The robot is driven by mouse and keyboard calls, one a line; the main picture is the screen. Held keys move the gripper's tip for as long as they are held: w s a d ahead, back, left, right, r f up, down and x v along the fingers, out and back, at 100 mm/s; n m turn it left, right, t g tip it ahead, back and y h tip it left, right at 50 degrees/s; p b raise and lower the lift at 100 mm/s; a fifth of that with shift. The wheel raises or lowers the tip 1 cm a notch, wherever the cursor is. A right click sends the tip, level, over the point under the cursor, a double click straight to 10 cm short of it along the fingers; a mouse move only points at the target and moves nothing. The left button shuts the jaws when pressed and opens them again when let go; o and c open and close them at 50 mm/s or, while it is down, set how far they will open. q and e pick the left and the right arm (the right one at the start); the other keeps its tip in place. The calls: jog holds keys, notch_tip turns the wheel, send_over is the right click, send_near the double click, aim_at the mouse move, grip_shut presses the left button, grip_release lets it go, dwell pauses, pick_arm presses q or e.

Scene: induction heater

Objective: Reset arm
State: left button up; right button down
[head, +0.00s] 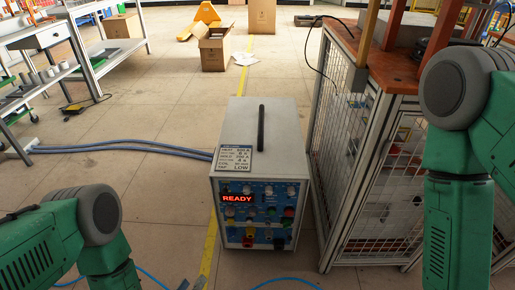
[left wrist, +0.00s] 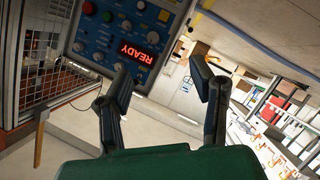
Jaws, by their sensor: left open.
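The induction heater (head: 262,160) is a grey box with a black top handle and a blue front panel. Its red display reads READY. In the left wrist view, its panel (left wrist: 105,45) appears rotated at the upper left. My left gripper (left wrist: 162,75) is open, with its two dark fingers apart and nothing between them. In the head view, my left arm is at the lower left, and at most the fingertips show at the bottom edge. My right arm is at the right edge, and its gripper is out of view.
A mesh-sided cage bench (head: 345,150) with a wooden top stands close right of the heater. Blue hoses (head: 120,146) run left from it across the floor. A metal workbench (head: 50,40) is at the upper left.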

pick_arm(q)
jog(key=s+a+r+m+g+y+p, duration=0.2)
jog(key=s+a+r+g+p, duration=0.3)
jog(key=r, duration=0.6)
jog(key=s+a+r+m+g+y+p, duration=0.2)
jog(key=s+a+r+g+p, duration=0.3)
jog(key=s+r+g+p, duration=0.3)
jog(key=s+r+p, duration=0.1)
jog(key=s+r, duration=0.2)
jog(key=r, duration=0.1)
jog(key=shift+s+m, duration=0.4)
jog(key=shift+w+a+f, duration=0.1)
